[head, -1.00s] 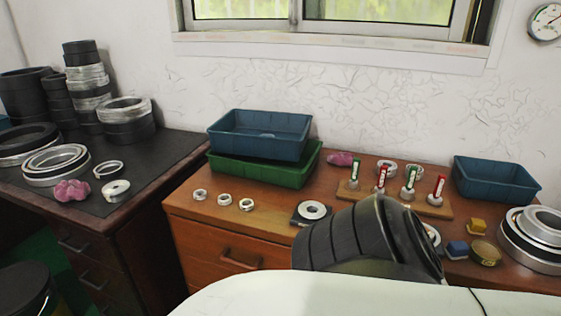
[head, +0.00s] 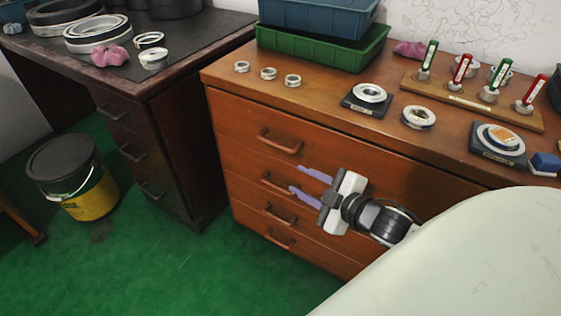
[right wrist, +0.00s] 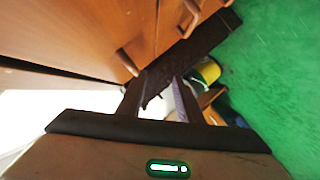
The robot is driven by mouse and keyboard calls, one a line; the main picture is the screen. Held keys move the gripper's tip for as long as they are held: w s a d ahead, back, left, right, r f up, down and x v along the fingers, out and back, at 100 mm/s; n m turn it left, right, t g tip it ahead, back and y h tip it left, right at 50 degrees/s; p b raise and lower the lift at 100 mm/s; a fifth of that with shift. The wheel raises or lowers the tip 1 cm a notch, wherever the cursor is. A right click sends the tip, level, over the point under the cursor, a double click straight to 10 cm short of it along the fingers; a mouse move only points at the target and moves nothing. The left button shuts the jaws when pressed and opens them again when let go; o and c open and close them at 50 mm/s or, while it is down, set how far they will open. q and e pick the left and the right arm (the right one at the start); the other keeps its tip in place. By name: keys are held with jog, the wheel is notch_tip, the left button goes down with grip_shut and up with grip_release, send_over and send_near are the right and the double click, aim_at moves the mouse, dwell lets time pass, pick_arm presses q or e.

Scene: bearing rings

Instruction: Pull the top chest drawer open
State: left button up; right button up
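The wooden chest (head: 225,120) stands in the middle of the head view, and its drawers look shut. The top drawer (head: 330,155) has a brown bar handle (head: 279,141). My right gripper (head: 299,180) is open and empty in front of the chest, its purple-grey fingers pointing left. In the picture it lies below and right of the top handle, its fingertips near the second handle (head: 274,182). The right wrist view shows the two fingers (right wrist: 160,88) apart, with a drawer handle (right wrist: 127,62) left of them. I cannot tell which drawer that is. My left gripper is out of view.
A dark desk (head: 165,95) with drawers stands left of the chest. A black and yellow bucket (head: 75,178) stands on the green floor (head: 150,265). Rings, green and blue trays (head: 320,45) and a pen board (head: 475,100) lie on the chest top. The floor before the chest is clear.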

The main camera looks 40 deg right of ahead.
aim_at(281, 148)
jog(key=w+n+b, duration=0.1)
jog(key=w, duration=0.3)
jog(key=w+d+r+t+b, duration=0.1)
jog(key=w, duration=0.3)
jog(key=w+n+b, duration=0.1)
jog(key=w+b, duration=0.1)
jog(key=w, duration=0.3)
jog(key=shift+d+r+n+t, duration=0.2)
jog(key=shift+n+t, duration=0.1)
jog(key=shift+s, duration=0.1)
jog(key=shift+c, duration=0.2)
grip_shut()
